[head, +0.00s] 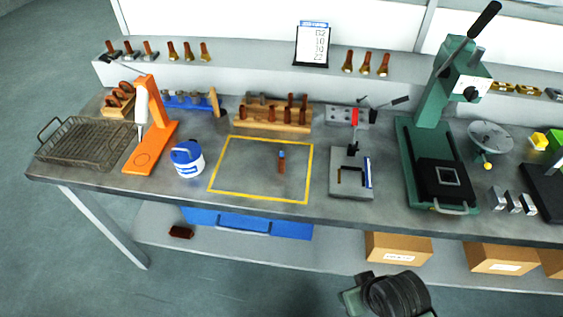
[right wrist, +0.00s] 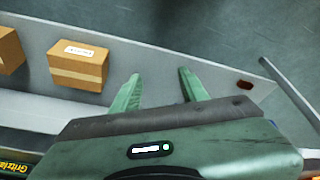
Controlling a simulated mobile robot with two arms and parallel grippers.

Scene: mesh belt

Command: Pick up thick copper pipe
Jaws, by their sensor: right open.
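Several copper-coloured pipes (head: 290,106) stand in a wooden rack (head: 262,125) at the back of the bench. A short copper-coloured piece with a blue band (head: 281,163) is inside the yellow outlined square. Which piece is the thick copper pipe I cannot tell for sure. My right gripper (right wrist: 158,82) is open and empty; its two green fingers are apart over the floor and lower shelf. In the head view part of my right gripper shows at the bottom, in front of the bench and well away from the pipes. My left gripper is not in view.
The yellow square (head: 235,191) is otherwise clear. Around it are a blue-and-white container (head: 188,160), an orange stand (head: 148,150), a grey fixture (head: 351,188) and a green press (head: 425,130). A wire basket (head: 75,156) is at left. Cardboard boxes (head: 398,247) sit below.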

